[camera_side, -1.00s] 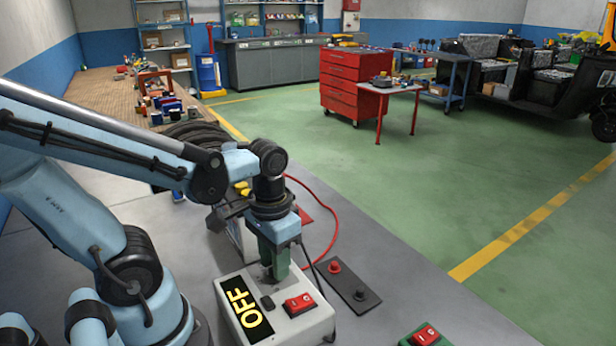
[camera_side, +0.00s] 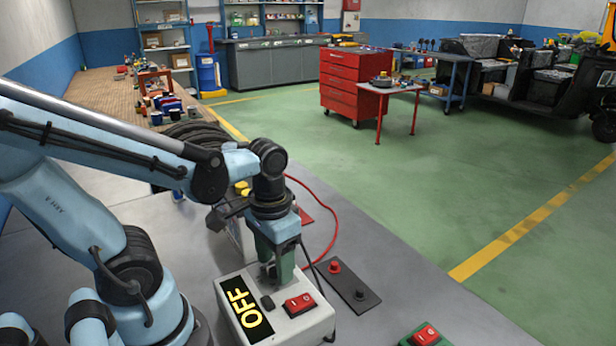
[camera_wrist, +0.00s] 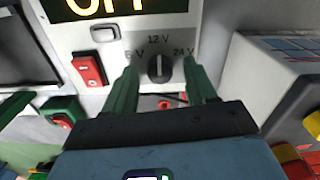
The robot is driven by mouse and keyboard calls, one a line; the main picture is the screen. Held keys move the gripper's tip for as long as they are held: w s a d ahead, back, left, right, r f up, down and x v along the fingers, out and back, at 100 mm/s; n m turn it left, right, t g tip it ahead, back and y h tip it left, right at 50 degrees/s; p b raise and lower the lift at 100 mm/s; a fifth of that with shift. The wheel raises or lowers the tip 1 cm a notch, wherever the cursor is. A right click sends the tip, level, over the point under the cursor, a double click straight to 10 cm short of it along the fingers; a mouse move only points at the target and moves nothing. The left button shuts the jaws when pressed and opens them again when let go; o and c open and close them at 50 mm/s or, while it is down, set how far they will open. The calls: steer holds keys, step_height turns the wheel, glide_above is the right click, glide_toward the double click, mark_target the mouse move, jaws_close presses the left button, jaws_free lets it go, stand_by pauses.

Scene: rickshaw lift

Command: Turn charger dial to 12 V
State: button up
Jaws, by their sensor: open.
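The charger (camera_side: 300,325) is a pale box with a black display (camera_side: 247,308) reading OFF in yellow. Its dial (camera_wrist: 158,68) is a dark round knob with a light, roughly upright line, seen in the wrist view. The 12 V label (camera_wrist: 159,39) is above the knob, a partly hidden 6 V label is at left and 24 V at right. My gripper (camera_wrist: 161,72) is open, with one green finger on each side of the dial and gaps visible. In the side view, my gripper (camera_side: 278,275) is low over the charger top and hides the dial.
A red cable (camera_side: 328,215) runs behind. Another red switch (camera_side: 426,335) sits at the front right.

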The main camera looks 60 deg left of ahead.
mark_target(275, 265)
step_height(275, 265, up, 12)
stand_by(0.8)
steer(key=w+d+f+m+t, duration=0.1)
steer(key=w+f+t, duration=0.4)
steer(key=w+t, duration=0.2)
steer(key=shift+w+d+f, duration=0.25)
steer(key=shift+f, duration=0.05)
